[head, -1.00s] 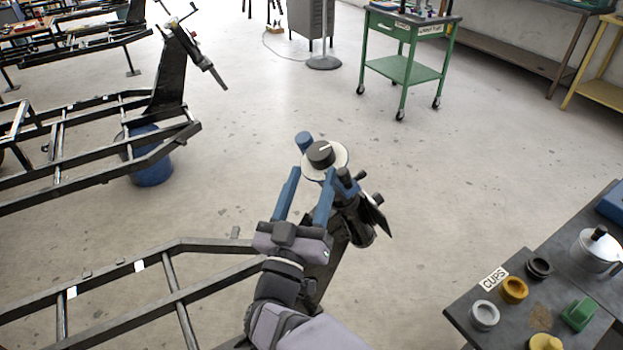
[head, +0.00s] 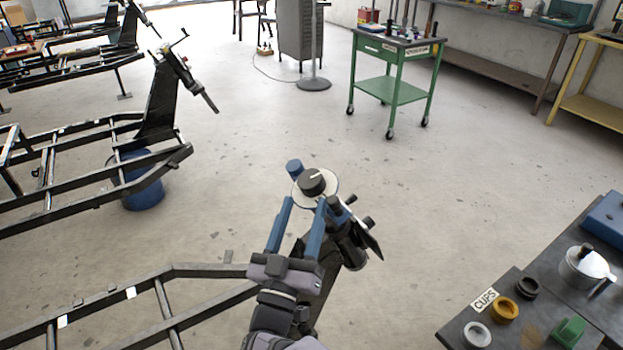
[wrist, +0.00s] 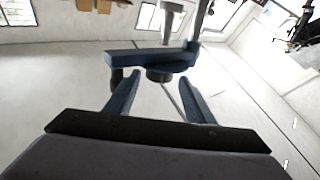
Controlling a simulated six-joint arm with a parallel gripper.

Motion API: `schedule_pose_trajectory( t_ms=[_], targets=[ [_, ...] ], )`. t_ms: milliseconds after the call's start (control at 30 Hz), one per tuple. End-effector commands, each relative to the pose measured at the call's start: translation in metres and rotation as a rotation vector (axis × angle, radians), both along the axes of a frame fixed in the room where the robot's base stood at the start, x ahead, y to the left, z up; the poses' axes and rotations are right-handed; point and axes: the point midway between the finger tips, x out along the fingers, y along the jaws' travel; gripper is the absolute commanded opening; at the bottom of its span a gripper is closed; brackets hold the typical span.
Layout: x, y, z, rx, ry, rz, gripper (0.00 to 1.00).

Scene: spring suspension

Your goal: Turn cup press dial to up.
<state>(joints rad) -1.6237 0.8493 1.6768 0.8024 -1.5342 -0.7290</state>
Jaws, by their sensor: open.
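The cup press dial (head: 312,182) is a black round knob on a pale disc, with a white pointer line aimed to the right and slightly up. It sits on the blue and black press fixture (head: 294,167). My gripper (head: 304,204) has its two blue fingers apart, just on the near side of the dial. In the wrist view my open gripper (wrist: 158,80) has a dark round knob (wrist: 159,75) ahead, between the fingertips, below a blue bar (wrist: 147,59). I cannot tell whether a finger touches the knob. No lettering is readable on the dial.
A dark bench (head: 455,328) at right holds cups, a "CUPS" label (head: 484,300) and a metal pot (head: 586,265). Black frame rails (head: 210,271) lie at lower left. A green cart (head: 393,90) stands far back. The floor beyond the dial is clear.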

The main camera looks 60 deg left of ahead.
Motion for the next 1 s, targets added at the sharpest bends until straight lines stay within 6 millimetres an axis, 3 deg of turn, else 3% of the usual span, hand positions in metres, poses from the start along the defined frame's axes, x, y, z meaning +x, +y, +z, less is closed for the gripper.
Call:
schedule_pose_trajectory(
  t_ms=[400, 900, 1000],
  targets=[
    [0.042, 0.038, 0.023, 0.0, 0.001, -0.001, 0.49],
    [0.049, 0.045, 0.027, -0.001, -0.001, 0.001, 0.49],
    [0.049, 0.045, 0.027, 0.0, 0.0, 0.001, 0.25]
  ],
)
